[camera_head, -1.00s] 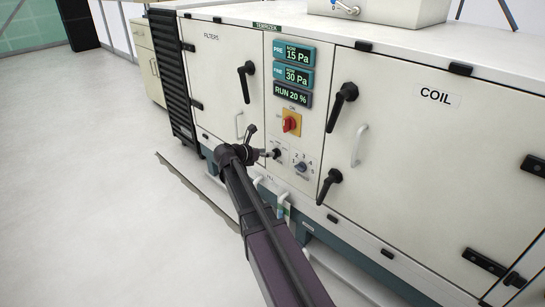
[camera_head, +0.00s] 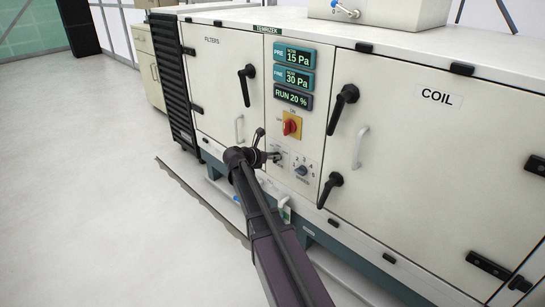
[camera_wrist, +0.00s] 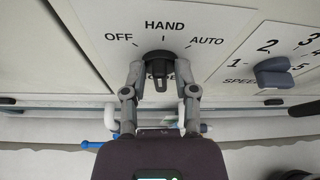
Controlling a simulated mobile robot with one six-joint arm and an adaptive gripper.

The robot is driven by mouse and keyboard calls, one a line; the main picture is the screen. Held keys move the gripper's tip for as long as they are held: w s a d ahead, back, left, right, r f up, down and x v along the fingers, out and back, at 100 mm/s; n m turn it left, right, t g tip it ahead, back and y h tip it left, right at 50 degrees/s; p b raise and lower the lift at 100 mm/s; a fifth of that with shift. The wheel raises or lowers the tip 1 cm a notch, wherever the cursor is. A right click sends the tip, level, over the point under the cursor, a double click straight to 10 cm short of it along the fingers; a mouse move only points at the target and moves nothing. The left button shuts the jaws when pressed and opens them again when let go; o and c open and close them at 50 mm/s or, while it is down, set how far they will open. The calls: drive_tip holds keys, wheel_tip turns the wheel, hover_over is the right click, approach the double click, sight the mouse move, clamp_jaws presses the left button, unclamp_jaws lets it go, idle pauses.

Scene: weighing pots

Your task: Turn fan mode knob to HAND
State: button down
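The fan mode knob (camera_wrist: 158,66) is dark and sits on a white plate marked OFF, HAND and AUTO. A fourth label below it is partly covered. Its grip bar stands out toward me and appears to run down from the hub, away from HAND. My gripper (camera_wrist: 160,80) has its two grey fingers parted, one on each side of the knob, with narrow gaps visible. I cannot tell whether either finger touches it. In the head view, my gripper (camera_head: 272,157) is at the panel's lower left and largely hides the knob.
A blue-grey speed knob (camera_wrist: 272,72) is close on the right; it also shows in the head view (camera_head: 302,170). A red rotary switch (camera_head: 291,126) is above, under displays reading 15 Pa, 30 Pa and RUN 20 %. Black door handles (camera_head: 342,105) protrude nearby.

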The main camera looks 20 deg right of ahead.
drive_tip(key=shift+d, duration=0.25)
drive_tip(key=shift+d+m+t, duration=0.1)
drive_tip(key=shift+m+t, duration=0.2)
drive_tip(key=shift+m, duration=0.3)
drive_tip(key=c, duration=0.7)
unclamp_jaws()
drive_tip(key=shift+n, duration=0.3)
